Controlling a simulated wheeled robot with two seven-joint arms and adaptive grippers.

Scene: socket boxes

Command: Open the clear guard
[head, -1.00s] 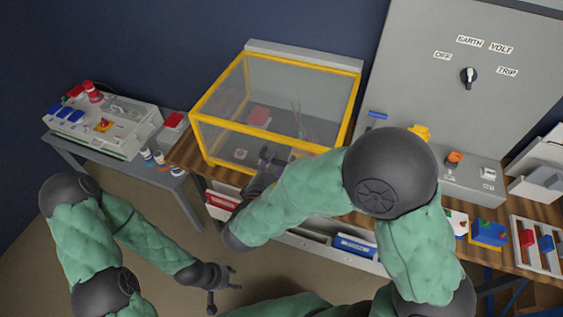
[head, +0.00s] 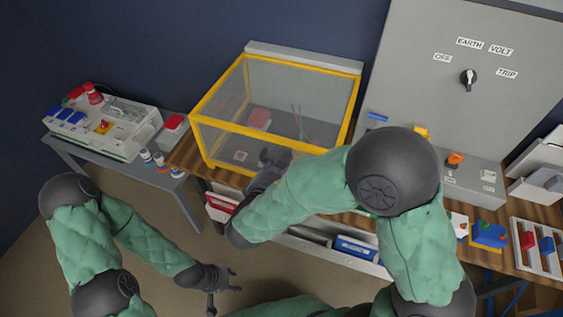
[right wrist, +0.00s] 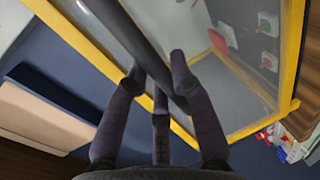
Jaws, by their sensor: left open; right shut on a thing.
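The clear guard (head: 228,136) is a see-through box with a yellow frame, standing on the wooden bench and looking closed. A dark handle bar (right wrist: 125,35) crosses its front in the right wrist view. My right gripper (right wrist: 157,78) is shut on this bar, with fingers on both sides of it. In the head view my right gripper (head: 268,160) is at the guard's front face, partly hidden by my arm. My left gripper (head: 224,279) is open and empty, low in front of the bench and apart from the guard.
A red block (head: 259,119) and thin wires show inside the guard. A grey side table with a control box (head: 105,125) is at left. Folders (head: 355,246) hang below the bench front.

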